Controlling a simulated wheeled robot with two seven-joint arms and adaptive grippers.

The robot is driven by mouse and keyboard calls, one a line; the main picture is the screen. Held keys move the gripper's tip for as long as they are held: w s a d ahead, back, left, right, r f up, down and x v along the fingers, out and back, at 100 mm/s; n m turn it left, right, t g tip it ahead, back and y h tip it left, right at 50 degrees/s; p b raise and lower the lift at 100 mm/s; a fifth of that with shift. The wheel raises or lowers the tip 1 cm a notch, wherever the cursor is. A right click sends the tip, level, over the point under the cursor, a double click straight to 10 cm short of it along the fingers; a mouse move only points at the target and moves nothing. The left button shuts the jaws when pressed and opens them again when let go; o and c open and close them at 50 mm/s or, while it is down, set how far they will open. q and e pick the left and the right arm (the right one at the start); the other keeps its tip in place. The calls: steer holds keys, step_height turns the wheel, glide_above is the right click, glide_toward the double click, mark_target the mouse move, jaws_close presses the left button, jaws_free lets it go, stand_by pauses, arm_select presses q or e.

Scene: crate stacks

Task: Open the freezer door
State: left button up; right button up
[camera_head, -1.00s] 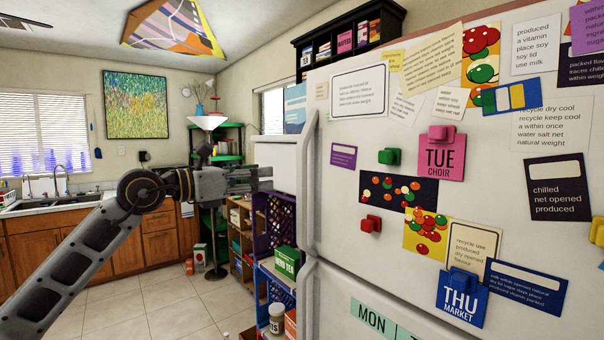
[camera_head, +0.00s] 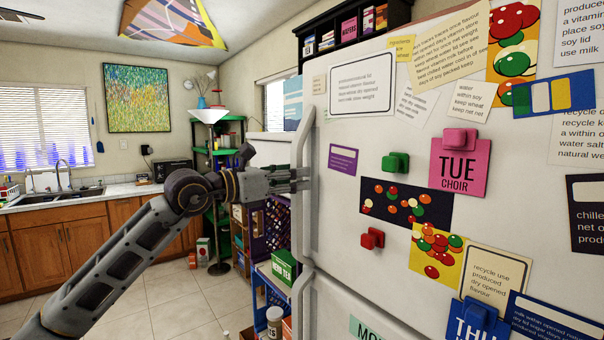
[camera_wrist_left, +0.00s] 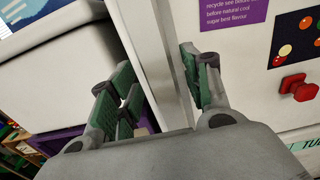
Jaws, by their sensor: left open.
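The white freezer door (camera_head: 345,230) is the upper door of the fridge, covered with notes and magnets, and it looks closed. Its long upright handle (camera_head: 303,225) runs along the door's left edge. My left gripper (camera_head: 300,179) is at the handle's middle height. In the left wrist view the handle (camera_wrist_left: 158,50) passes between the two green-padded fingers of my left gripper (camera_wrist_left: 158,88). The fingers are spread, one on each side of it. Whether either pad touches it I cannot tell. My right gripper is not in view.
The lower fridge door (camera_head: 330,310) has its own handle (camera_head: 298,305) below. Left of the fridge stand a purple crate (camera_head: 277,222) and a green tea box (camera_head: 284,266) on shelving. A black organizer (camera_head: 345,32) sits on top. The tiled floor (camera_head: 170,300) to the left is open.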

arm_select(q)
steer(key=shift+w+d, duration=0.35)
steer(key=shift+d, duration=0.25)
steer(key=c, duration=1.1)
jaws_close()
steer(key=shift+a, duration=0.1)
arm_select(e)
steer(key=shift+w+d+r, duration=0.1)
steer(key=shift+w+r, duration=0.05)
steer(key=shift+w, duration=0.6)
